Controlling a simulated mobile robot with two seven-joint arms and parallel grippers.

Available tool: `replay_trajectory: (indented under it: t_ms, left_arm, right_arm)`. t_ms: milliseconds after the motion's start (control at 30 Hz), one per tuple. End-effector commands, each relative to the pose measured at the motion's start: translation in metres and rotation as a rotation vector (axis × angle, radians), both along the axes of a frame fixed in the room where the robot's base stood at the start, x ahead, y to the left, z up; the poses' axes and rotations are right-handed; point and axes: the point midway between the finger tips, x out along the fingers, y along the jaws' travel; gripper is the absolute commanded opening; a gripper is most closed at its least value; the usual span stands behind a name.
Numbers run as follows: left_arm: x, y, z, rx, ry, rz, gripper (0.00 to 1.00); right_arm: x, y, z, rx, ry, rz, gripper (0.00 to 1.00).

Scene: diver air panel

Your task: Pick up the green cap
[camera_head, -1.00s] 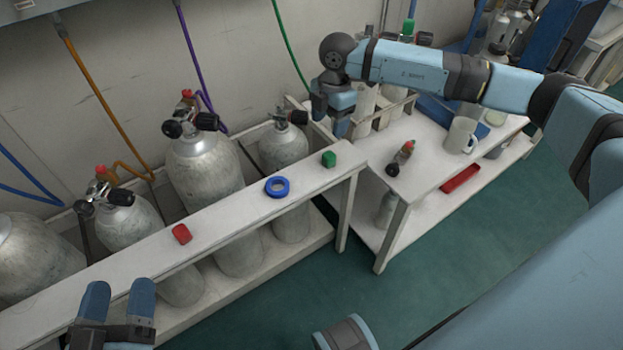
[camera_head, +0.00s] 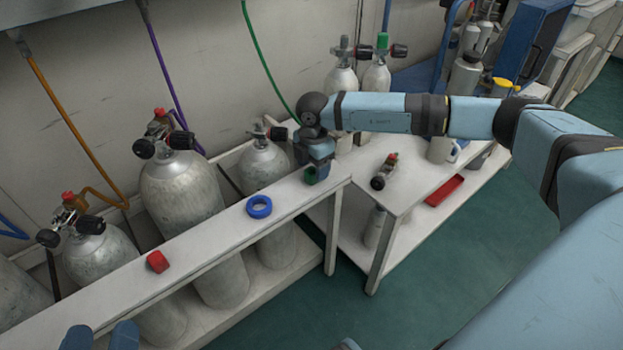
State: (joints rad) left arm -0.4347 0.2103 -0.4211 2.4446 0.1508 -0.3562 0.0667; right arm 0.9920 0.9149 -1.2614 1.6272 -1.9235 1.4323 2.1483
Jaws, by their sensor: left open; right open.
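The green cap (camera_head: 310,175) sits near the right end of the narrow white shelf (camera_head: 205,242) in front of the cylinders. My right gripper (camera_head: 314,170) reaches in from the right and points down over the cap. It is open, with its fingers at the cap and hiding part of it; I cannot tell whether they touch it. My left gripper (camera_head: 100,337) is at the bottom left edge, open and empty, with only its fingertips showing.
A blue ring (camera_head: 259,206) and a red cap (camera_head: 157,262) lie on the same shelf. Grey cylinders (camera_head: 180,190) with valves stand behind it.

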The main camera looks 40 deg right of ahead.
Motion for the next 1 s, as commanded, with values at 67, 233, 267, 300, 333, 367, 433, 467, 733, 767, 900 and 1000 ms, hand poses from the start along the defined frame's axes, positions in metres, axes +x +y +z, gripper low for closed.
replay_trajectory:
  t_ms: [67, 233, 267, 300, 333, 367, 433, 467, 733, 767, 900, 1000]
  left_arm:
    - [0.000, 0.000, -0.009, 0.010, 0.017, -0.006, 0.66]
    - [0.000, -0.001, -0.013, 0.020, 0.035, -0.012, 0.66]
    - [0.000, -0.001, -0.013, 0.020, 0.036, -0.013, 0.66]
    - [0.000, -0.001, -0.013, 0.020, 0.036, -0.013, 0.66]
    - [0.000, -0.001, -0.013, 0.020, 0.036, -0.013, 0.66]
    - [0.000, -0.001, -0.013, 0.020, 0.036, -0.013, 0.66]
    - [0.000, -0.001, -0.013, 0.020, 0.035, -0.013, 0.66]
    - [0.000, -0.001, -0.013, 0.020, 0.035, -0.013, 0.66]
    - [0.000, -0.001, -0.012, 0.020, 0.035, -0.013, 0.66]
    - [0.000, -0.001, -0.012, 0.020, 0.035, -0.013, 0.66]
    - [0.000, -0.001, -0.012, 0.019, 0.034, -0.012, 0.66]
    - [0.000, -0.001, -0.009, 0.018, 0.030, -0.011, 0.66]
  right_arm:
    - [0.000, 0.000, -0.014, 0.000, 0.001, 0.000, 0.64]
    - [0.000, 0.000, -0.021, 0.001, -0.001, 0.000, 0.64]
    - [0.000, 0.000, -0.021, 0.001, -0.001, 0.000, 0.64]
    - [0.000, 0.000, -0.021, 0.001, -0.001, 0.000, 0.64]
    - [0.000, 0.000, -0.020, 0.001, -0.001, 0.000, 0.64]
    - [0.000, 0.000, -0.020, 0.001, -0.001, 0.000, 0.64]
    - [0.000, 0.000, -0.020, 0.001, -0.001, 0.001, 0.59]
    - [0.000, 0.000, -0.020, 0.001, -0.001, 0.001, 0.52]
    - [0.000, 0.000, -0.020, 0.001, -0.001, 0.001, 0.11]
    - [0.000, 0.000, -0.020, 0.001, -0.001, 0.001, 0.11]
    - [0.000, 0.000, -0.019, 0.001, -0.001, 0.001, 0.11]
    - [0.000, 0.000, -0.013, 0.001, -0.001, 0.001, 0.11]
